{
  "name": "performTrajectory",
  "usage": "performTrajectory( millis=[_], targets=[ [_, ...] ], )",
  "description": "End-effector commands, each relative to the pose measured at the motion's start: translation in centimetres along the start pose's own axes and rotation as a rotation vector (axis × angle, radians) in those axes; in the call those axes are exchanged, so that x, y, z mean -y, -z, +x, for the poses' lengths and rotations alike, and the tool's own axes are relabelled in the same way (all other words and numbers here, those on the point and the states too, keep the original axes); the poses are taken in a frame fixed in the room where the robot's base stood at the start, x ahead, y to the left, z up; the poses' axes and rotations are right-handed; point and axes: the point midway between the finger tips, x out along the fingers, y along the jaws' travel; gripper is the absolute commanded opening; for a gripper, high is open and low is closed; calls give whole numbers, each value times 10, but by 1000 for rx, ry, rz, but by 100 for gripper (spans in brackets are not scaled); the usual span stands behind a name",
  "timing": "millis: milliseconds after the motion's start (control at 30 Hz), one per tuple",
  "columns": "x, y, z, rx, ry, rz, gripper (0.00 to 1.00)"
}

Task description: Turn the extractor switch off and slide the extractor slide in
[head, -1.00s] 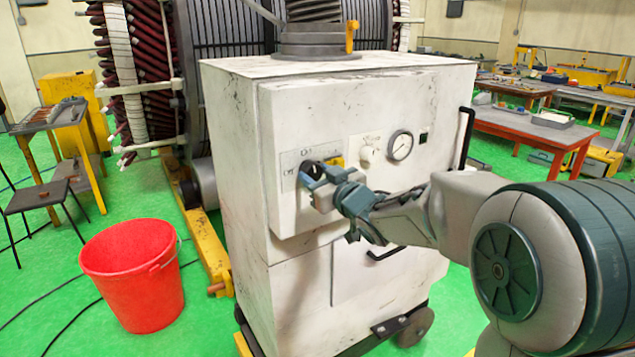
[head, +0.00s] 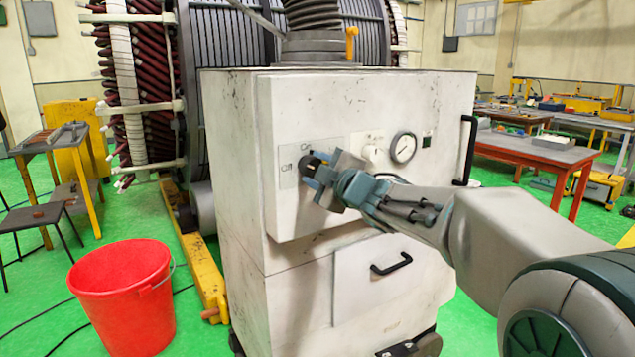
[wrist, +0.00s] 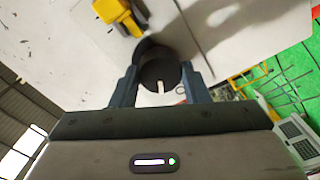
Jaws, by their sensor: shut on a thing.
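The extractor (head: 235,150) is a scuffed white cabinet with a grey hose collar on top. Its switch (head: 308,165) is a dark round knob on the front panel, beside "Off" and "On" labels. My gripper (head: 318,172) is shut on this knob. In the wrist view the knob (wrist: 157,72) sits between my two blue fingers (wrist: 160,84), with a white mark pointing down toward the palm. The fingers partly hide the knob in the head view. A yellow handle (head: 351,43) stands at the collar; I cannot tell if it is the slide.
A pressure gauge (head: 403,147) and a white knob (head: 373,155) are right of my gripper. Black handles are on the cabinet's front (head: 391,264) and right side (head: 467,150). A red bucket (head: 124,300) stands on the floor at left. A yellow part (wrist: 118,16) shows beside the switch.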

Motion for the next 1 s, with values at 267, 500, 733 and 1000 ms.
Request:
performTrajectory(
  millis=[267, 500, 733, 1000],
  targets=[
    [4, -1, 0, -2, 1, -245, 19],
    [3, -1, 0, -1, 1, -399, 19],
    [2, 0, 0, -1, 1, -484, 19],
    [2, 0, 0, -2, 3, -516, 19]
  ],
)
